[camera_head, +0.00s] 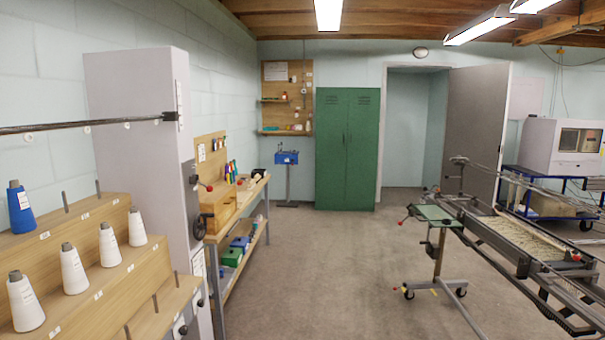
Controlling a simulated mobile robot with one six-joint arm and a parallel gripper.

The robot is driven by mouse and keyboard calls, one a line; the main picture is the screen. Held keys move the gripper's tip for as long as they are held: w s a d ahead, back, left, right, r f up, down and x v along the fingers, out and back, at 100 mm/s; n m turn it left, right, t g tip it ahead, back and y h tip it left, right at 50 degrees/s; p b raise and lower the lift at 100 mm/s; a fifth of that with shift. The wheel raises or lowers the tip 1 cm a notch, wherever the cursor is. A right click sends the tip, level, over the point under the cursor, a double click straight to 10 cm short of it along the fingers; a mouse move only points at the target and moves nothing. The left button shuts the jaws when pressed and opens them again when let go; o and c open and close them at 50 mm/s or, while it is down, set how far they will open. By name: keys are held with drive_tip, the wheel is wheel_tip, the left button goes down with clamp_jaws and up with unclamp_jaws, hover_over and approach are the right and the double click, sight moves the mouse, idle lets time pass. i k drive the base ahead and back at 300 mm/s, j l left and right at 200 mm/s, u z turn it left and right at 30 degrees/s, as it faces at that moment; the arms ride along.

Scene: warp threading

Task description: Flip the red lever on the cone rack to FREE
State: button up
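The cone rack (91,250) is a stepped wooden stand at the lower left. A blue cone (20,207) stands on its upper step, and white cones (73,268) stand below; several dark pegs are bare. No lever marked FREE can be read in this view. My gripper is not in view.
A dark rod (90,125) with white eyelets runs above the rack. A workbench (237,207) stands beyond the grey cabinet, a green cabinet (346,150) at the back. A metal frame machine (515,235) and small green-topped stand (436,214) occupy the right. Middle floor is clear.

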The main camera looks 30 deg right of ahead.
sight(209, 188)
drive_tip(key=i+l+z, duration=0.25)
drive_tip(key=i+j+z, duration=0.45)
drive_tip(key=i+j, duration=0.25)
drive_tip(key=i, duration=0.25)
drive_tip(key=i+j+z, duration=0.45)
drive_tip(key=i+j, duration=0.35)
drive_tip(key=j, duration=0.2)
